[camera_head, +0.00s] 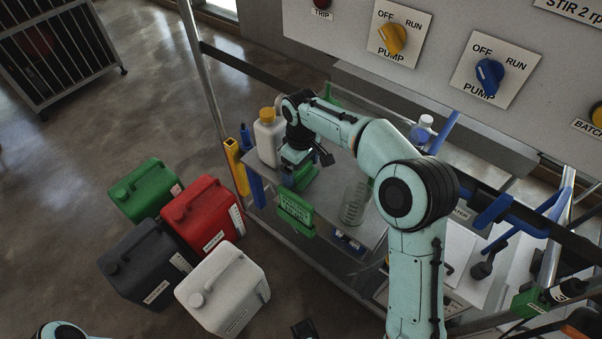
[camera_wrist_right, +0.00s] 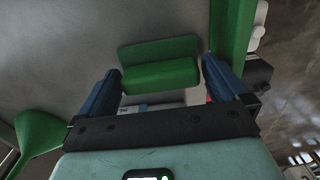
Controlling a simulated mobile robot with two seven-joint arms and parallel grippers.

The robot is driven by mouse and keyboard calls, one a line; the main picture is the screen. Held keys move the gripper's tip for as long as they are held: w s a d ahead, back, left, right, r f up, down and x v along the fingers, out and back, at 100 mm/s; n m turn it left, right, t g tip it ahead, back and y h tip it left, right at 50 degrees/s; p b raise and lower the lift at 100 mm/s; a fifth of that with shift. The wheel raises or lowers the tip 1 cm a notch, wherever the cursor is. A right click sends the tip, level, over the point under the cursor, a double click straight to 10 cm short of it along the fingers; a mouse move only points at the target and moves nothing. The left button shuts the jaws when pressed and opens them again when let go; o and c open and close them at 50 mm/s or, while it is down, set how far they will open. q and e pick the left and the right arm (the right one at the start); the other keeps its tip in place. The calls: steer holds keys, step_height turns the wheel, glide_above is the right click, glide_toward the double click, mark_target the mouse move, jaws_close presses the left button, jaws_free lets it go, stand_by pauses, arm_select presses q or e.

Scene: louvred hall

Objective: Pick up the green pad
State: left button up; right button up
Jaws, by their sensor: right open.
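The green pad (camera_wrist_right: 160,66) is a small green block with a raised back edge, on a grey surface in the right wrist view. My right gripper (camera_wrist_right: 162,70) is open, with its blue fingers on either side of the pad; I cannot tell whether they touch it. In the head view the right gripper (camera_head: 297,166) points down at the grey bench shelf, and the pad (camera_head: 305,178) shows partly beside it. My left gripper is not clearly seen; only a teal piece of that arm shows at the bottom left.
A white bottle with a yellow cap (camera_head: 268,140) stands just left of the right gripper. A clear beaker (camera_head: 354,201) stands to its right. A green sign (camera_head: 296,210) hangs at the shelf front. Green, red, black and white canisters (camera_head: 222,290) stand on the floor.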

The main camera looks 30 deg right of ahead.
steer(key=c, duration=0.9)
steer(key=shift+o, duration=0.2)
steer(key=shift+r, duration=0.2)
steer(key=shift+r, duration=0.25)
step_height(320, 180, up, 6)
steer(key=shift+r+p, duration=0.1)
steer(key=shift+p, duration=0.7)
steer(key=s+a, duration=0.3)
steer(key=a, duration=1.4)
steer(key=shift+a, duration=0.4)
